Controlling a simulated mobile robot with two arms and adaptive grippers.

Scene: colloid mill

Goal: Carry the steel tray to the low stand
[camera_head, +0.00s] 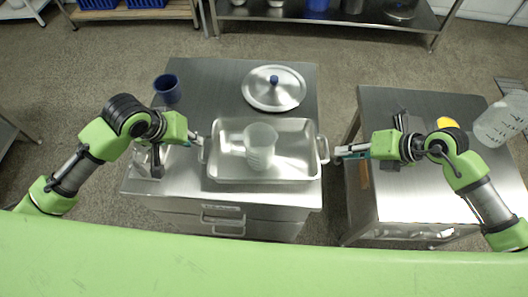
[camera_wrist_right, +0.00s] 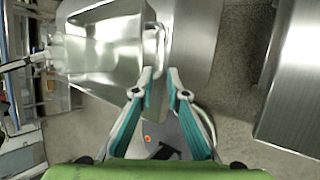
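The steel tray (camera_head: 225,175) sits flat on a steel-topped drawer cabinet (camera_head: 215,80), with a translucent jug (camera_head: 260,147) in it. It has a loop handle at each short end. My left gripper (camera_head: 198,140) is at the left handle; whether its fingers are parted is not clear. My right gripper (camera_head: 336,153) is just off the right handle. In the right wrist view, my right gripper (camera_wrist_right: 160,72) has parted fingers with nothing between them, and the handle (camera_wrist_right: 155,43) is just beyond the tips. A steel-topped stand (camera_head: 400,205) is at the right; it may be the low stand.
A round steel lid (camera_head: 274,90) with a blue knob and a blue cup (camera_head: 168,88) stand behind the tray. The right stand bears a clear jug (camera_head: 500,122) and a yellow item (camera_head: 447,122); its front is bare. A floor gap separates it from the cabinet.

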